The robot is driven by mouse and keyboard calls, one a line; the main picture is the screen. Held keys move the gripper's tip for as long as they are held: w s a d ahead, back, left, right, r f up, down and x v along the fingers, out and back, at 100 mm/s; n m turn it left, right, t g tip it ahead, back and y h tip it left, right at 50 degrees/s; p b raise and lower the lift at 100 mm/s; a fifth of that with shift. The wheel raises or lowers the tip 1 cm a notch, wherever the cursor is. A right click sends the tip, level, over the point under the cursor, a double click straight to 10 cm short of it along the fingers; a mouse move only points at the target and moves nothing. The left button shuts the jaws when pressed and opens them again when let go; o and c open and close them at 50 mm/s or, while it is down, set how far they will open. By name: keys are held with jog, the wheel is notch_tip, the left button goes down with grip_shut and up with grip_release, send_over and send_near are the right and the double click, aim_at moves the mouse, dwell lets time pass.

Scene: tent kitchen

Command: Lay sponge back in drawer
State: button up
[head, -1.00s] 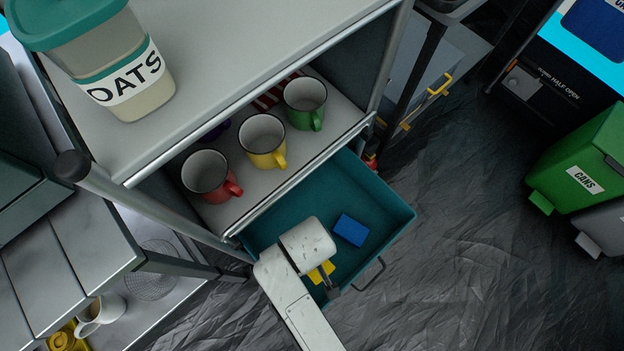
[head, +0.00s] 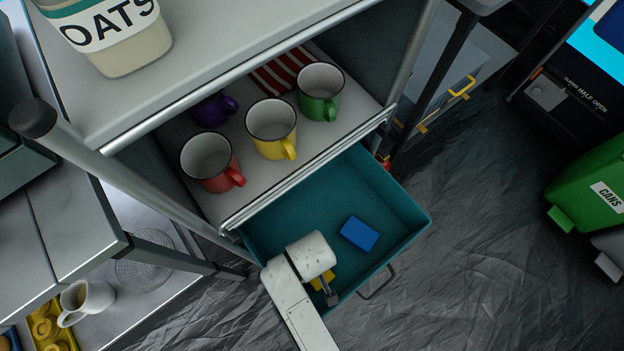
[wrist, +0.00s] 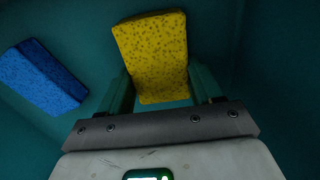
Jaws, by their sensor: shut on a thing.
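A yellow speckled sponge (wrist: 154,55) stands between the two fingers of my gripper (wrist: 158,88) in the wrist view, and the gripper is shut on it. In the head view the yellow sponge (head: 320,278) shows only in part, behind my arm. The open teal drawer (head: 405,208) surrounds my gripper (head: 328,288) in the head view. A blue sponge (head: 359,233) lies on the drawer floor, to the right of my gripper; it also shows at the left in the wrist view (wrist: 40,77). Whether the yellow sponge touches the drawer floor I cannot tell.
Above the drawer, a shelf holds a red mug (head: 208,162), a yellow mug (head: 271,128), a green mug (head: 320,91) and a purple mug (head: 214,108). The drawer's handle (head: 377,283) faces open dark floor. A metal post (head: 120,178) stands left of the drawer.

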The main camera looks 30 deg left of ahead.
jog(key=shift+f, duration=0.1)
jog(key=o, duration=1.1)
notch_tip(320, 180, up, 12)
jog(key=p, duration=0.5)
jog(key=shift+r, duration=0.2)
